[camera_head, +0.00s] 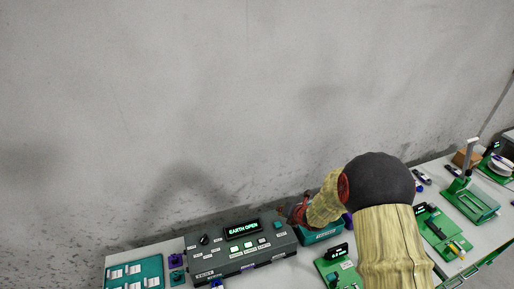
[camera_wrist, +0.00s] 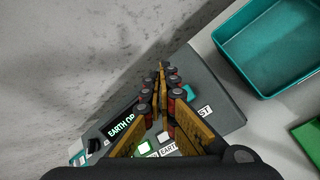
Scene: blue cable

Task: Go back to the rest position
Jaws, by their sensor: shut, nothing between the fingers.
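My gripper (camera_wrist: 162,70) is shut and empty in the wrist view, its fingertips together in front of a grey tester box (camera_wrist: 222,96). In the head view my gripper (camera_head: 292,213) shows small and dark at the end of my arm, by the right end of the same tester box (camera_head: 215,252). The box's display reads "EARTH OPEN" in the head view, and lit buttons show on its panel. My fingers hide part of the panel in the wrist view. I cannot make out a blue cable in either view.
A teal bin (camera_wrist: 256,83) lies to the right of the tester box, partly behind my arm in the head view. A teal board (camera_head: 133,272) lies at the left. Green fixtures (camera_head: 470,203) stand at the right on the white table. A grey wall rises behind.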

